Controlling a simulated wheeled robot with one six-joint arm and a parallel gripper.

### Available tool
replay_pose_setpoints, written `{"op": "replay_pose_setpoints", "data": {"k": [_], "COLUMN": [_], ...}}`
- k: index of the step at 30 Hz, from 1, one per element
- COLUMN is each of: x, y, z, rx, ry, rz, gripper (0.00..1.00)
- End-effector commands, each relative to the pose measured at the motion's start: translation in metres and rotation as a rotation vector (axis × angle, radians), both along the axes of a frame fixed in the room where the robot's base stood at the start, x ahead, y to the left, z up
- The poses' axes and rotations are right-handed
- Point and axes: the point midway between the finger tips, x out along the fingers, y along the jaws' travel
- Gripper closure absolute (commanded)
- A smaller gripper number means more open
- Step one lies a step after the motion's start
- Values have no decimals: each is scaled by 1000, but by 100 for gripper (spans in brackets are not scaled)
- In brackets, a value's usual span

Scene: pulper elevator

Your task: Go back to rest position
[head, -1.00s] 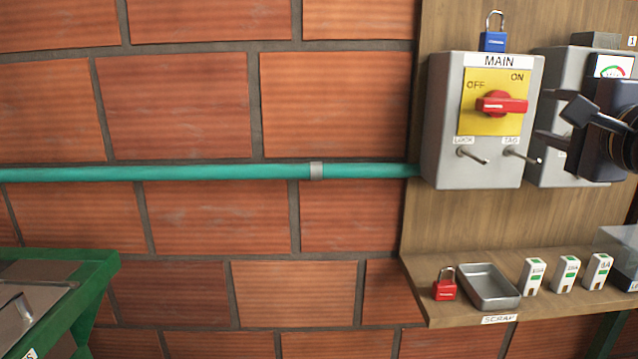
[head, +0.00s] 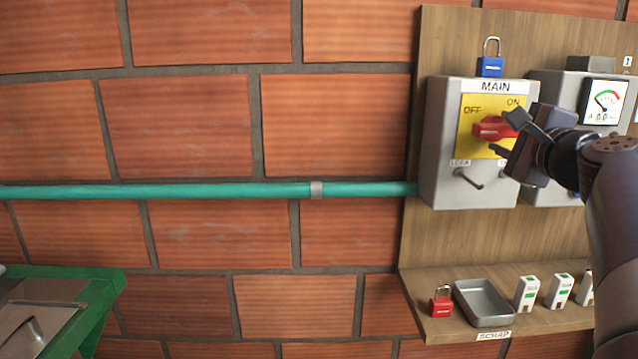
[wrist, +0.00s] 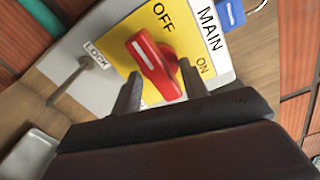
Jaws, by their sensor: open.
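My gripper (head: 507,135) is open in front of the right part of the main switch box (head: 440,145). In the wrist view the red handle (wrist: 153,62) shows just beyond my two fingertips (wrist: 158,85), and nothing is held. I cannot tell the exact gap to the handle. My arm hides part of the meter box (head: 548,95).
A blue padlock (head: 490,66) stands on top of the box. A LOCK peg (head: 468,178) sticks out below the plate. The shelf holds a red padlock (head: 440,303), a scrap tray (head: 458,300) and several white fuses (head: 526,294). A green bench (head: 108,290) stands at lower left.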

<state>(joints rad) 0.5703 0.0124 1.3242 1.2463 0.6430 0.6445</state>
Motion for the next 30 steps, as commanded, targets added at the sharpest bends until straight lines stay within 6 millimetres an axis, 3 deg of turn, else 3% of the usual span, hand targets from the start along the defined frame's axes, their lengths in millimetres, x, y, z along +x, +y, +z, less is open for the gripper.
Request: {"op": "replay_pose_setpoints", "data": {"k": [15, 30], "x": [0, 0], "y": [1, 1], "z": [1, -2], "rx": [397, 439], "ry": [14, 16], "rz": [0, -1], "gripper": [58, 58]}}
